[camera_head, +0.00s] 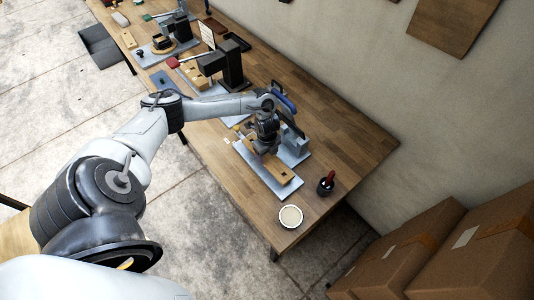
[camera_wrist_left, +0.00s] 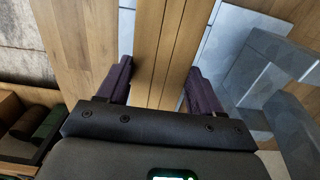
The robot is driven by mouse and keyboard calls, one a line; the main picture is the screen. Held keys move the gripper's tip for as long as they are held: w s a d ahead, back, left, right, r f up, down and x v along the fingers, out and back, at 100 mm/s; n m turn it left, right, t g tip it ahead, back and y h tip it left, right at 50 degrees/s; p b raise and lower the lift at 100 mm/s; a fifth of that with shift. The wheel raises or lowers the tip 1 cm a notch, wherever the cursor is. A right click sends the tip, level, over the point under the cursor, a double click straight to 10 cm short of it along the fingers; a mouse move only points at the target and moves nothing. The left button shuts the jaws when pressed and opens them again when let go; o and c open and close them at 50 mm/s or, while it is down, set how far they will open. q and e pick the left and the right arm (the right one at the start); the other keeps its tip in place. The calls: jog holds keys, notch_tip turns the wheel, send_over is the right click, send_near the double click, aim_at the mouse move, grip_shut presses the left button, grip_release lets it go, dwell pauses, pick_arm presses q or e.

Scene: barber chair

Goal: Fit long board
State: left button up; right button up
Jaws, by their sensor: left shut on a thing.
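The long board (camera_head: 283,176) is a light wooden piece with a dark hole near its end, at the front end of a grey metal plate (camera_head: 262,176) on the workbench. My left gripper (camera_head: 266,153) is over its rear part and shut on it. In the left wrist view the long board (camera_wrist_left: 163,45) runs between the two dark fingers of my left gripper (camera_wrist_left: 160,88). A grey block fixture (camera_head: 297,143) stands beside the board on the plate and shows at the right of the left wrist view (camera_wrist_left: 265,75). Whether the board touches the plate is unclear. My right gripper is out of view.
A dark bottle with a red top (camera_head: 326,183) and a round white dish (camera_head: 290,216) stand near the workbench's front end. Other plates with fixtures line the workbench (camera_head: 345,140) behind. Cardboard boxes (camera_head: 400,250) are at the right. The workbench's right part is clear.

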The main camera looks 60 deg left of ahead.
aim_at(267, 157)
pick_arm(q)
jog(key=shift+f+b, duration=0.95)
jog(key=shift+f, duration=0.7)
jog(key=o, duration=1.2)
jog(key=shift+o, duration=0.2)
jog(key=shift+r, duration=0.1)
notch_tip(267, 157, up, 11)
jog(key=p, duration=1)
jog(key=shift+f+p, duration=0.2)
jog(key=shift+p, duration=0.2)
